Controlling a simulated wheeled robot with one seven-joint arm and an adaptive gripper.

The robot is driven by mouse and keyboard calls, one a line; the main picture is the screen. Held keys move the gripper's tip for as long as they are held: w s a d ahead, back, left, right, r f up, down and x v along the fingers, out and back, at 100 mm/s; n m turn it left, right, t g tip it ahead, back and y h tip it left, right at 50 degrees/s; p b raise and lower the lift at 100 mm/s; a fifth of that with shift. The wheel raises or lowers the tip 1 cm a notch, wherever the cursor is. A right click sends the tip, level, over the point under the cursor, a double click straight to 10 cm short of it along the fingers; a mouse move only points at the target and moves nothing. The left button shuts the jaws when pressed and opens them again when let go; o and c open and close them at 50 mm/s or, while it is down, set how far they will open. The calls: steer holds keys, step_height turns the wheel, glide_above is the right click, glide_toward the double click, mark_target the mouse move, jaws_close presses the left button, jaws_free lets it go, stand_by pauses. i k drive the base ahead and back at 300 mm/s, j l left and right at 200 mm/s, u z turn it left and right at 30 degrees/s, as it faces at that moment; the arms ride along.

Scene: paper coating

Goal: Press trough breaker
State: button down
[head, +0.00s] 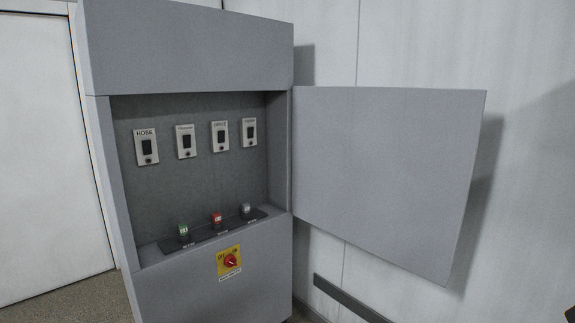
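A grey cabinet (215,48) stands at the left of the head view with its recess open. On the recess's back wall is a row of several pale breaker plates with dark switches. The leftmost breaker (146,147) is labelled HOSE. To its right are a second breaker (185,141), a third breaker (219,136) and a fourth breaker (249,131). Their labels are too small to read, so I cannot tell which is the trough breaker. The switch positions are unclear. My gripper is not in view.
The cabinet door (385,175) is swung open to the right. Green (183,231), red (216,219) and grey (246,210) controls sit on the recess ledge. A red rotary switch (230,261) on a yellow plate is below. Nothing blocks the recess front.

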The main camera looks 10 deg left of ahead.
mark_target(186, 139)
steer(key=i+j+u, duration=0.3)
steer(key=i+j, duration=0.7)
steer(key=j, duration=0.25)
steer(key=i+j+u, duration=0.3)
steer(key=i+j, duration=0.7)
steer(key=i, duration=0.1)
